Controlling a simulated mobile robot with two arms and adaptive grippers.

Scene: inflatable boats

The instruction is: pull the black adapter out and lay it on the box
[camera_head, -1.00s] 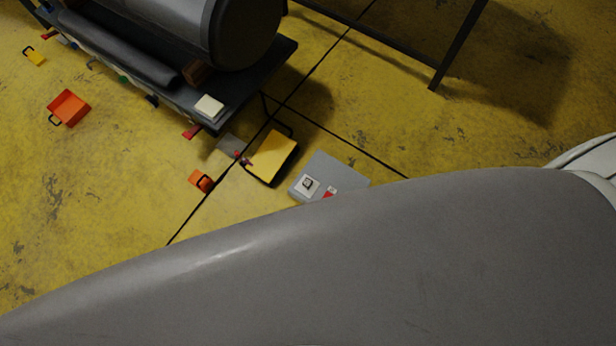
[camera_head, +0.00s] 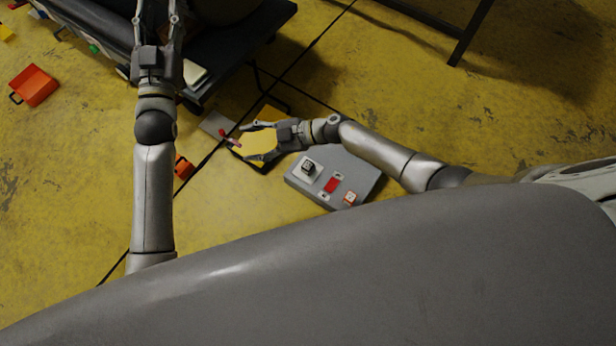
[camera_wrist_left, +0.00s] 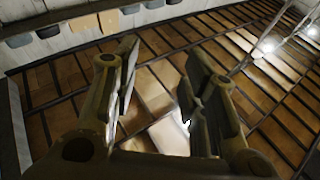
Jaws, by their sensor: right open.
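A grey box (camera_head: 350,187) lies on the floor at the middle of the head view. A small black piece stands upright on a white plate at its left end; it may be the black adapter (camera_head: 308,167). My right gripper (camera_head: 249,141) is open and empty, pointing left above a yellow case (camera_head: 268,114), to the left of the grey box and apart from the black piece. My left gripper (camera_head: 156,18) is open at the top left, in front of the dark bench; its spread, empty fingers also show in the left wrist view (camera_wrist_left: 162,55).
A dark bench (camera_head: 240,55) with a large cylinder stands at the top. A red tool (camera_head: 231,139) and a grey plate (camera_head: 213,124) lie beside the yellow case.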

